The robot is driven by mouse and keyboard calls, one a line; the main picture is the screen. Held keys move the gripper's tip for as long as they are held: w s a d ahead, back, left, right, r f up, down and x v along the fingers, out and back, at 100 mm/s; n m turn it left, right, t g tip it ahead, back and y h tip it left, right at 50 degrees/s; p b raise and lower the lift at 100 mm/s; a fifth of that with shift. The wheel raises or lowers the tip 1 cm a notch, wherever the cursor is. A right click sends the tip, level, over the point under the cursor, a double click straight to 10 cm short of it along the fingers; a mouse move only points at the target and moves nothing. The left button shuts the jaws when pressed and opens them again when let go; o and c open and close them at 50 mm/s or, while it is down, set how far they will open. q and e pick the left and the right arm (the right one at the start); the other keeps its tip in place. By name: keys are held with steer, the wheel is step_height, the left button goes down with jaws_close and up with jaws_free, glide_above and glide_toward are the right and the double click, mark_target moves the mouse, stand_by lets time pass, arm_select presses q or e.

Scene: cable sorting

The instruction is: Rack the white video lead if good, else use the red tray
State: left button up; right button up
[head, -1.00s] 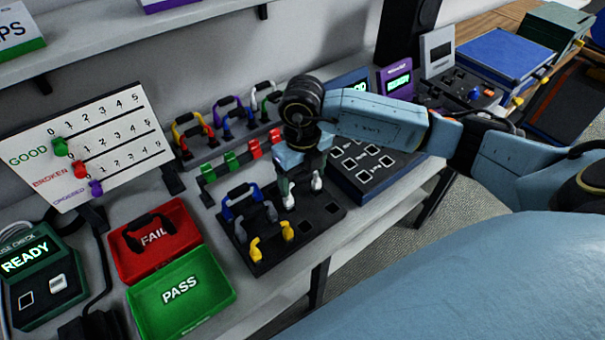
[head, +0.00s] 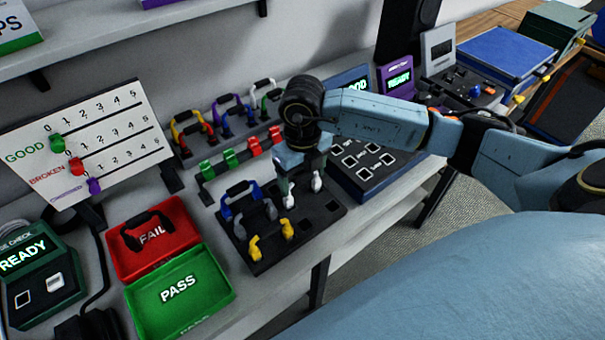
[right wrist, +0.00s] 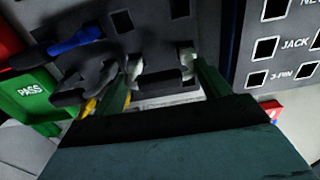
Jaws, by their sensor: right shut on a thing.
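The white video lead (head: 316,184) has two white plugs and a dark cable. It stands at the right part of the black block (head: 318,222), and its plugs also show in the right wrist view (right wrist: 187,56). My right gripper (head: 302,180) is shut on this lead from above; its green fingers flank the cable in the right wrist view (right wrist: 163,88). Whether the plugs sit in the block's holes I cannot tell. The red tray (head: 190,226), marked FAIL, holds a black lead. The tester screen (head: 354,87) reads GOOD. My left gripper is not in view.
Blue, grey and yellow leads (head: 270,245) stand in the same block. The green PASS tray (head: 205,318) is empty. A back rack (head: 184,160) holds several leads. The socket panel (head: 373,187) lies right of the block. A tally board (head: 90,150) stands left.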

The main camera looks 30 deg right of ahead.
steer(key=o, duration=1.1)
steer(key=shift+o, duration=0.2)
steer(key=shift+r, duration=0.15)
steer(key=shift+r+p, duration=2.85)
steer(key=shift+r, duration=1.05)
